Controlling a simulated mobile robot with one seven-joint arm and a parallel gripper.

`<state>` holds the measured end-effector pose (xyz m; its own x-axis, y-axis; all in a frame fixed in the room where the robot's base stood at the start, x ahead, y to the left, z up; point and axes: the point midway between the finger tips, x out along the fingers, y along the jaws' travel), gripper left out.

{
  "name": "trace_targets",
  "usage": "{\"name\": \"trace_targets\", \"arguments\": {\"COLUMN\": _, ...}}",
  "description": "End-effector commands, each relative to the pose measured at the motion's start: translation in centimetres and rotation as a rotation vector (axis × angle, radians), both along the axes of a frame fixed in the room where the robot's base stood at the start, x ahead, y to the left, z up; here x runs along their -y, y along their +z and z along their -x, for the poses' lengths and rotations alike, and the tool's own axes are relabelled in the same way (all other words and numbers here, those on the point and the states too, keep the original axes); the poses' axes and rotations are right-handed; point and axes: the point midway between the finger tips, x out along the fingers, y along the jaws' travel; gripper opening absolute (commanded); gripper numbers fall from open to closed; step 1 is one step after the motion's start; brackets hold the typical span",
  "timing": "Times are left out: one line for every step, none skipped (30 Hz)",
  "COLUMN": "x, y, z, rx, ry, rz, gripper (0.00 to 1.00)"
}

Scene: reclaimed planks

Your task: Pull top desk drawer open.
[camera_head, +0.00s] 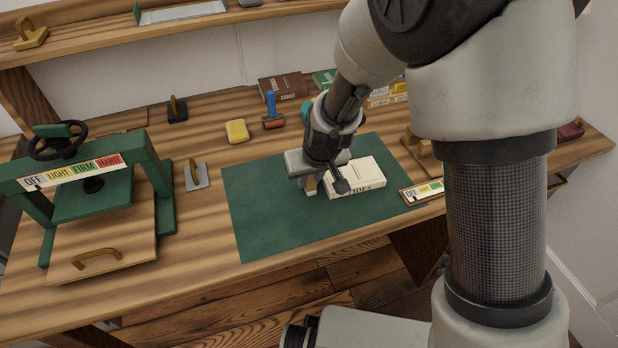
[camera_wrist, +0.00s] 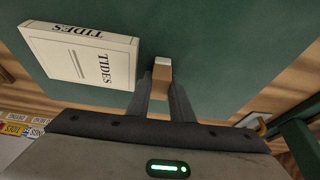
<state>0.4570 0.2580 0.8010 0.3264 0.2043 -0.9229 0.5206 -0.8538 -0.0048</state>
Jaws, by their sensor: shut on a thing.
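The wooden desk (camera_head: 130,300) fills the head view. I cannot make out a top drawer front clearly; my arm and column cover much of the right side. My gripper (camera_head: 310,188) is over the green mat (camera_head: 260,215), just left of a cream book marked TIDES (camera_head: 362,172). In the wrist view my gripper (camera_wrist: 162,78) is shut on a small tan block with a white end (camera_wrist: 162,68). The book (camera_wrist: 75,55) lies beside it, apart from the fingers.
A green press (camera_head: 160,170) with a wheel stands at the left. A yellow sponge (camera_head: 237,131), a blue-handled roller (camera_head: 271,105), a grey trowel-like tool (camera_head: 196,180) and a brown box (camera_head: 284,86) lie behind. The mat's front left is clear.

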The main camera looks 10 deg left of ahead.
Motion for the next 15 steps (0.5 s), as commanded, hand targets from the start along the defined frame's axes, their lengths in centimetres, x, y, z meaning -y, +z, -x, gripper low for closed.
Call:
{"name": "trace_targets", "arguments": {"x": 0.0, "y": -0.35, "z": 0.0, "rx": 0.0, "ry": 0.0, "rz": 0.0, "gripper": 0.0}}
{"name": "trace_targets", "arguments": {"x": 0.01, "y": -0.44, "z": 0.0, "rx": 0.0, "ry": 0.0, "rz": 0.0, "gripper": 0.0}}
{"name": "trace_targets", "arguments": {"x": 0.0, "y": -0.29, "z": 0.0, "rx": 0.0, "ry": 0.0, "rz": 0.0, "gripper": 0.25}}
{"name": "trace_targets", "arguments": {"x": 0.0, "y": -0.27, "z": 0.0, "rx": 0.0, "ry": 0.0, "rz": 0.0, "gripper": 0.3}}
{"name": "trace_targets", "arguments": {"x": 0.0, "y": -0.27, "z": 0.01, "rx": 0.0, "ry": 0.0, "rz": 0.0, "gripper": 0.35}}
{"name": "trace_targets", "arguments": {"x": 0.0, "y": -0.28, "z": 0.0, "rx": 0.0, "ry": 0.0, "rz": 0.0, "gripper": 0.38}}
{"name": "trace_targets", "arguments": {"x": 0.0, "y": -0.28, "z": 0.0, "rx": 0.0, "ry": 0.0, "rz": 0.0, "gripper": 0.38}}
{"name": "trace_targets", "arguments": {"x": 0.0, "y": -0.27, "z": 0.01, "rx": 0.0, "ry": 0.0, "rz": 0.0, "gripper": 0.38}}
{"name": "trace_targets", "arguments": {"x": 0.0, "y": -0.27, "z": 0.01, "rx": -0.001, "ry": 0.0, "rz": 0.001, "gripper": 0.38}}
{"name": "trace_targets", "arguments": {"x": 0.0, "y": -0.27, "z": 0.01, "rx": -0.001, "ry": 0.0, "rz": 0.001, "gripper": 0.38}}
{"name": "trace_targets", "arguments": {"x": 0.0, "y": -0.27, "z": 0.01, "rx": -0.001, "ry": 0.0, "rz": 0.001, "gripper": 0.38}}
{"name": "trace_targets", "arguments": {"x": 0.0, "y": -0.27, "z": 0.01, "rx": -0.001, "ry": 0.0, "rz": 0.001, "gripper": 0.38}}
{"name": "trace_targets", "arguments": {"x": 0.0, "y": -0.26, "z": 0.01, "rx": -0.001, "ry": 0.0, "rz": 0.001, "gripper": 0.38}}
{"name": "trace_targets", "arguments": {"x": 0.0, "y": -0.21, "z": 0.0, "rx": 0.0, "ry": 0.0, "rz": 0.0, "gripper": 0.38}}
{"name": "trace_targets", "arguments": {"x": 0.0, "y": -0.03, "z": 0.0, "rx": 0.0, "ry": 0.0, "rz": 0.0, "gripper": 0.38}}
